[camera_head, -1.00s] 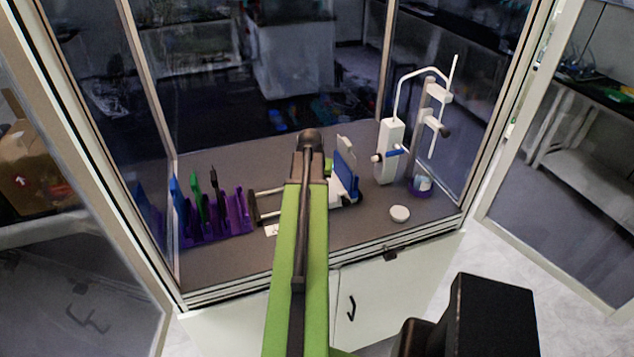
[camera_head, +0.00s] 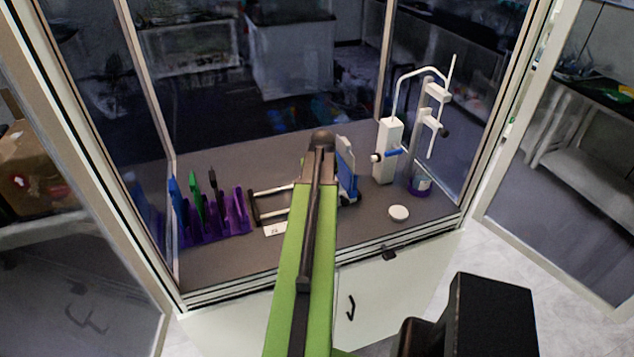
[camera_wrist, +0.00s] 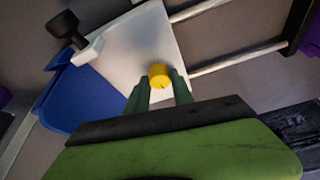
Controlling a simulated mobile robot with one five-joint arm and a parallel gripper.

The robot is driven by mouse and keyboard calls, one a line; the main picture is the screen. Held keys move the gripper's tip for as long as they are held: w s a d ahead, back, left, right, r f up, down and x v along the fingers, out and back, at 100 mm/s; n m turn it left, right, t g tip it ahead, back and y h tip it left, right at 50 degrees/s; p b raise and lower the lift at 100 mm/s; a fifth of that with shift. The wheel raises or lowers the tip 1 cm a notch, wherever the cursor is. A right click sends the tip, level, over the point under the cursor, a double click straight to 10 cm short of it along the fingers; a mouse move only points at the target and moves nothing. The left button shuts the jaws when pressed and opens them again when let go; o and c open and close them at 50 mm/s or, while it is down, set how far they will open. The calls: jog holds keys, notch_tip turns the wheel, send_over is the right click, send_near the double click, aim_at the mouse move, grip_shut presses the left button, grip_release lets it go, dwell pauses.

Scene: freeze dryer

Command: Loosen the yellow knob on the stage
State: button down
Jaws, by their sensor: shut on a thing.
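The yellow knob (camera_wrist: 159,75) sits on the white plate of the stage (camera_wrist: 130,50) in the wrist view. My gripper (camera_wrist: 160,85) has its two dark green fingers at the knob, one on each side, shut on it. In the head view my green arm hides the knob, my fingertips and much of the stage. The stage's blue and white upright part (camera_head: 346,170) shows just right of my arm, and its two rails (camera_head: 270,190) run out to the left.
A purple rack (camera_head: 215,222) with coloured tools stands at left. A white pump-like device (camera_head: 388,150) with a tube stands at right, near a small vial (camera_head: 420,187) and a round white lid (camera_head: 398,213). Glass walls enclose the bench, with open doors at both sides.

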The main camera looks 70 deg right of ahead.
jog(key=shift+s, duration=0.1)
jog(key=c, duration=1.1)
grip_release()
jog(key=shift+r, duration=0.1)
jog(key=p+v, duration=1.6)
jog(key=v, duration=0.1)
jog(key=shift+a, duration=0.2)
